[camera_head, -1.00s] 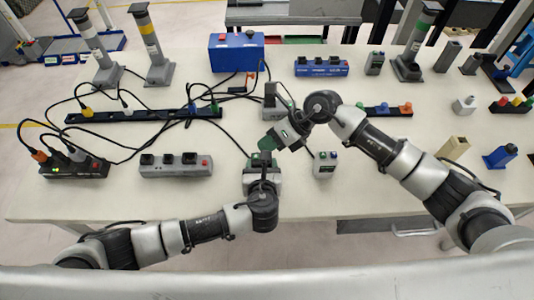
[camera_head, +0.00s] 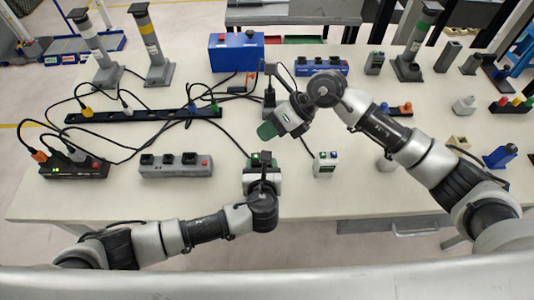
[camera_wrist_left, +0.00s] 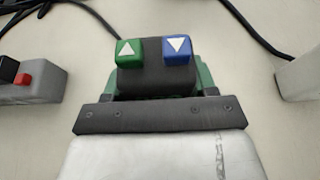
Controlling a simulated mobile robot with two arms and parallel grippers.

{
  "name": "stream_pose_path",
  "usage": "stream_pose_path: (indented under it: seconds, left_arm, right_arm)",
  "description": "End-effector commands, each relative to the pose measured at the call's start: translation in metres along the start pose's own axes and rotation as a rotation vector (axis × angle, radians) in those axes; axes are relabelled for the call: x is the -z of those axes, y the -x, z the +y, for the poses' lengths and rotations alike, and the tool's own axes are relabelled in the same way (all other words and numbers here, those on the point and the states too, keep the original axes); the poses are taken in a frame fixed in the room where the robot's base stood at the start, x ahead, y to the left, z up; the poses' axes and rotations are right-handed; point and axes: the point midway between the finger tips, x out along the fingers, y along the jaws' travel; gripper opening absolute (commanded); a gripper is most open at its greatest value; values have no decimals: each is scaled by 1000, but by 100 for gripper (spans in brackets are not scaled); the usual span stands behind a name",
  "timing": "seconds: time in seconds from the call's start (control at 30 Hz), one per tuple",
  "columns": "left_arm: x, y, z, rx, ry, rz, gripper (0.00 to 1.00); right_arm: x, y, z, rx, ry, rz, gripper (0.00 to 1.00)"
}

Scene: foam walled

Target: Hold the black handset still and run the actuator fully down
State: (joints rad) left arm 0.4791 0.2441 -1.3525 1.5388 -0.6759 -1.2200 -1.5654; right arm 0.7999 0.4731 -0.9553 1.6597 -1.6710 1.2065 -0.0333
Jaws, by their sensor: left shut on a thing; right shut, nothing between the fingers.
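The black handset (camera_head: 262,160) stands near the table's front middle. In the left wrist view the handset (camera_wrist_left: 155,77) shows a green button with an up arrow and a blue button with a down arrow. My left gripper (camera_head: 263,175) is shut on it, and green finger parts show on both its sides in the left wrist view. My right gripper (camera_head: 267,131) is shut and empty, behind and above the handset, apart from it. Actuator columns with a white band (camera_head: 90,38), a yellow band (camera_head: 149,42) and a green band (camera_head: 413,52) stand farther back.
Loose cables and a long black power strip (camera_head: 140,116) lie at the left. A grey strip (camera_head: 176,165) is left of the handset, and a white button box (camera_head: 325,164) is to its right. A blue box (camera_head: 236,52) stands at the back.

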Motion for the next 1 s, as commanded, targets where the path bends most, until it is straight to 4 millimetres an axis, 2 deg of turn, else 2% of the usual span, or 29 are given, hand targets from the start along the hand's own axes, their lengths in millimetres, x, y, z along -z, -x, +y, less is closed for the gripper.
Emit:
stream_pose_path:
  seconds: [0.43,0.47,0.63,0.67,1.0]
  left_arm:
    - [0,0,0,0,0,0,30]
    - [0,0,0,0,0,0,59]
    - [0,0,0,0,0,0,85]
    - [0,0,0,0,0,0,87]
    - [1,5,0,0,-1,1,87]
  right_arm:
    - [0,0,0,0,0,0,0]
    - [0,0,0,0,0,0,0]
    - [0,0,0,0,0,0,0]
    - [0,0,0,0,0,0,0]
    - [0,0,0,0,0,0,0]
